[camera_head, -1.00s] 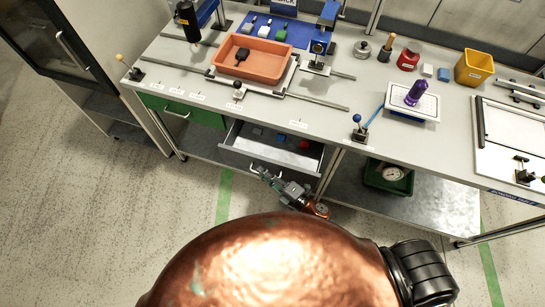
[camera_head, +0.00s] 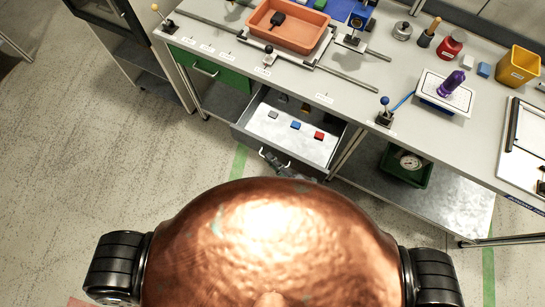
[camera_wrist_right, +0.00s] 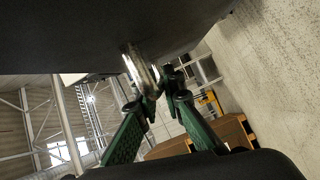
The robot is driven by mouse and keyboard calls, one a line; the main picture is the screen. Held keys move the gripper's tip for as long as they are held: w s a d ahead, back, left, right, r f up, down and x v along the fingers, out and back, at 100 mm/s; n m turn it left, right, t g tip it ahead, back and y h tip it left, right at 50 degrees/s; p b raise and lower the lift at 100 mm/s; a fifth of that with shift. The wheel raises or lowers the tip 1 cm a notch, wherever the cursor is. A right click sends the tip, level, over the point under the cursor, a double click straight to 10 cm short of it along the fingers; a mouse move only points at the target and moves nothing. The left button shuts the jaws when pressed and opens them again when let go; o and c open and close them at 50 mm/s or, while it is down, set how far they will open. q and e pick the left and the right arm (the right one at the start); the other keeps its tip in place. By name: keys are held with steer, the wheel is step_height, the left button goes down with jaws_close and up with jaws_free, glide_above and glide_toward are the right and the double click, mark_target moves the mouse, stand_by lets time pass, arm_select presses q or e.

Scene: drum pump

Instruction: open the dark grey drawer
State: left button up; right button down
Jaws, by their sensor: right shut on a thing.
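The dark grey drawer (camera_head: 338,136) under the bench stands well open in the head view, with its inside in sight. Its front has a metal bar handle, which also shows in the right wrist view as a shiny bar (camera_wrist_right: 140,68). My right gripper (camera_head: 270,157) is at the handle, partly hidden behind my copper-coloured body. In the right wrist view the green fingers (camera_wrist_right: 163,92) of my right gripper are closed at the handle. My left gripper is not in view.
A grey, a blue (camera_head: 295,125) and a red block (camera_head: 319,135) lie in the drawer. A shut green drawer (camera_head: 215,72) is to its left. A green crate with a gauge (camera_head: 410,161) sits on the lower shelf at right. The floor at left is clear.

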steer(key=c, duration=2)
jaws_free()
steer(key=shift+c, duration=0.2)
steer(key=v, duration=1.2)
steer(key=shift+f, duration=0.1)
